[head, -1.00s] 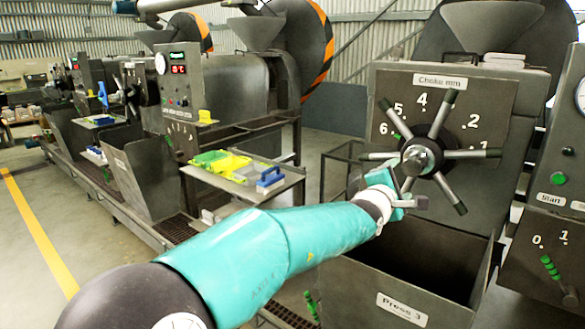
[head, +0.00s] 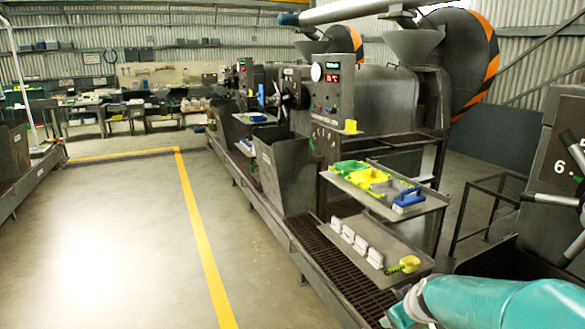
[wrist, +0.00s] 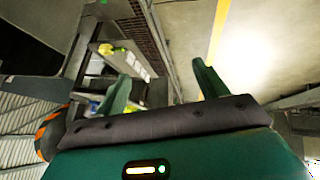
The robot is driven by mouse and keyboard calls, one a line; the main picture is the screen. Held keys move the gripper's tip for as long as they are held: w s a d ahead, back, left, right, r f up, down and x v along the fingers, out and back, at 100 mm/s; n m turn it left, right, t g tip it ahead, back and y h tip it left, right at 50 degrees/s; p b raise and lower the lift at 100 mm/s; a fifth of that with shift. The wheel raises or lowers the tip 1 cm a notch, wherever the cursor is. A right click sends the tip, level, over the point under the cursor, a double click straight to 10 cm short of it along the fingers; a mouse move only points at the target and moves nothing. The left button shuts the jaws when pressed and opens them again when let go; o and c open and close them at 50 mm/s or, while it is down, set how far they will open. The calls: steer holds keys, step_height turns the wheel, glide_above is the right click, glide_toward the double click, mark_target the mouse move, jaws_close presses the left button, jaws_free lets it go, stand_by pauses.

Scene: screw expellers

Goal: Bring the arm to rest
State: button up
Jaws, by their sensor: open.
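My arm (head: 490,300), in a teal sleeve, reaches in from the lower right of the head view. Its far end is low by the bottom edge, in front of the lower shelf. In the wrist view my gripper (wrist: 162,84) shows two green fingers standing wide apart with nothing between them. The choke handwheel (head: 552,199) is partly cut off at the right edge of the head view, apart from my gripper.
An upper shelf (head: 420,208) carries green and yellow bins and a blue-handled item. A lower shelf (head: 330,236) holds white pieces and a yellow-green scoop (head: 404,265). A dark grate (head: 345,262) runs along the machines. Open floor (head: 110,240) lies left, with a yellow line (head: 198,230).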

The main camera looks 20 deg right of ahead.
steer(key=s+a+r, duration=0.3)
steer(key=s+a, duration=0.1)
steer(key=a, duration=0.4)
steer(key=s+a+r+m+y, duration=0.1)
steer(key=s+a+r, duration=0.2)
steer(key=a, duration=0.5)
steer(key=s+a+r+m+g+y, duration=0.1)
steer(key=s+a+r, duration=0.2)
steer(key=s+a, duration=0.2)
steer(key=a, duration=0.3)
steer(key=shift+s+r, duration=0.25)
steer(key=shift+d, duration=0.1)
steer(key=c, duration=0.8)
steer(key=shift+d, duration=0.15)
